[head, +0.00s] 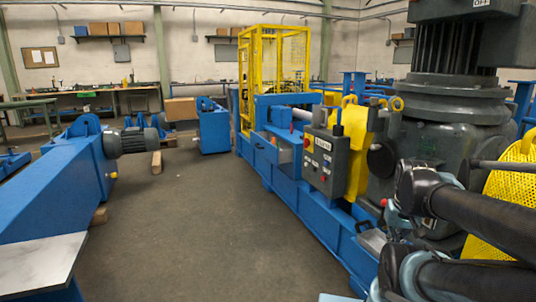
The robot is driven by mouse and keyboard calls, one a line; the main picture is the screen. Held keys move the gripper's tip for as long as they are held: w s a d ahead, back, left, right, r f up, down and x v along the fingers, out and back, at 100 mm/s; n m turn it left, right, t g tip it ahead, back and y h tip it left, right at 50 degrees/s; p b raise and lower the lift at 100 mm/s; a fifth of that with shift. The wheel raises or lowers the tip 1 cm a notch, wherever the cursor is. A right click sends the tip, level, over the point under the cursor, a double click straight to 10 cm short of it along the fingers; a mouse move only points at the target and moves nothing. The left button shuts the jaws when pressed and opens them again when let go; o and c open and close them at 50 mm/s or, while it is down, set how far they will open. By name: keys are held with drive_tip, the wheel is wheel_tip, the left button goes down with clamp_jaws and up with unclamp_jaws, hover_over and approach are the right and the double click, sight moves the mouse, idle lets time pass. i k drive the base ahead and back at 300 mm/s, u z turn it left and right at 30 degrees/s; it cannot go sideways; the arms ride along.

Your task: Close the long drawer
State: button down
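No part in view is plainly a long drawer. A small blue box-like part (284,153) juts from the side of the long blue machine frame (310,208), left of the control box; I cannot tell whether it is a drawer. A small grey tray-like part (372,241) shows low on the frame, near my arm. Dark arm links with grey joints, which look like mine, reach in at the lower right and hide part of the machine. My gripper is not visible.
A grey control box (323,160) with a red button stands on the machine. A large dark motor (445,125) fills the right. A blue beam (60,180) and a motor (138,140) stand at left. The grey floor (205,225) between is clear.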

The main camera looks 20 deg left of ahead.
sight(259, 140)
drive_tip(key=z, duration=0.3)
drive_tip(key=k, duration=0.15)
drive_tip(key=u, duration=1.2)
drive_tip(key=i, duration=0.95)
drive_tip(key=u, duration=0.55)
drive_tip(key=i, duration=1.1)
drive_tip(key=z, duration=0.7)
drive_tip(key=i, duration=1.05)
drive_tip(key=z, duration=0.65)
